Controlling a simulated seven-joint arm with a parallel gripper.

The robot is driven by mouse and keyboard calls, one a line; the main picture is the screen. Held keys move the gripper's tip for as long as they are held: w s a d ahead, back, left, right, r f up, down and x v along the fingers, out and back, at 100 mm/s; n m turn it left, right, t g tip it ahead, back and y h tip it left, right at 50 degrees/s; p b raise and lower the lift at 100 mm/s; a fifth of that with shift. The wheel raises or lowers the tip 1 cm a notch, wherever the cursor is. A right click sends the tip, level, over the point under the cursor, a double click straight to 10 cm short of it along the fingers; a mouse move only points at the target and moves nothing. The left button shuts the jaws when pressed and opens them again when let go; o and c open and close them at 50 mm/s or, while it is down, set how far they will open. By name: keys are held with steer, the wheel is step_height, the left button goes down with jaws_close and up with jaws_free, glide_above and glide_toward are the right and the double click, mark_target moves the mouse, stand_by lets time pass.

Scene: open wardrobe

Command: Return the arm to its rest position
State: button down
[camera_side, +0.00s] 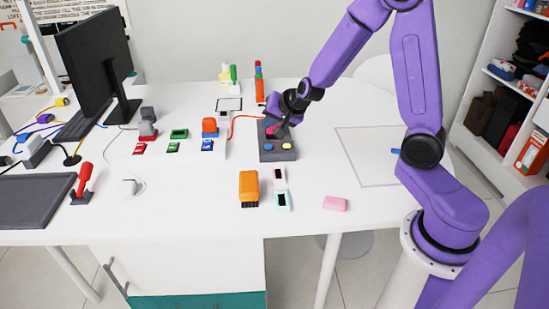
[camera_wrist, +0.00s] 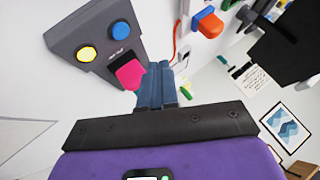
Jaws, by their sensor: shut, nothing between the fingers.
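My purple arm reaches over the white table (camera_side: 310,180), and its black wrist points down at a dark grey control box (camera_side: 268,155). My gripper (camera_side: 281,131) is at the back part of this box. In the wrist view the blue-grey fingers of my gripper (camera_wrist: 157,72) are together with nothing between them. They are right beside the pink lever (camera_wrist: 131,75) of the box; I cannot tell whether they touch it. The box also carries a yellow button (camera_wrist: 87,54) and a blue button (camera_wrist: 121,30). The gripper partly hides the back of the box in the side view.
An orange block (camera_side: 249,186), a pink eraser-like block (camera_side: 335,203) and small pale items stand in front of the box. Coloured switches and a monitor (camera_side: 92,55) are to the left. An outlined rectangle (camera_side: 370,157) of table on the right is empty. Shelves (camera_side: 485,100) stand far right.

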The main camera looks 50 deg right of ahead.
steer(key=s+a+r+n+g+y, duration=0.2)
steer(key=s+a+n+g+y, duration=0.3)
steer(key=s+a+n, duration=0.9)
steer(key=s+d+r+n+g+h, duration=0.1)
steer(key=s+n, duration=0.3)
steer(key=s, duration=0.5)
steer(key=s+d+r+n+g+h, duration=0.1)
steer(key=s+n, duration=0.4)
steer(key=s, duration=0.5)
steer(key=shift+s+d+g+h, duration=0.3)
steer(key=shift+d+g+h, duration=0.5)
steer(key=shift+g, duration=0.1)
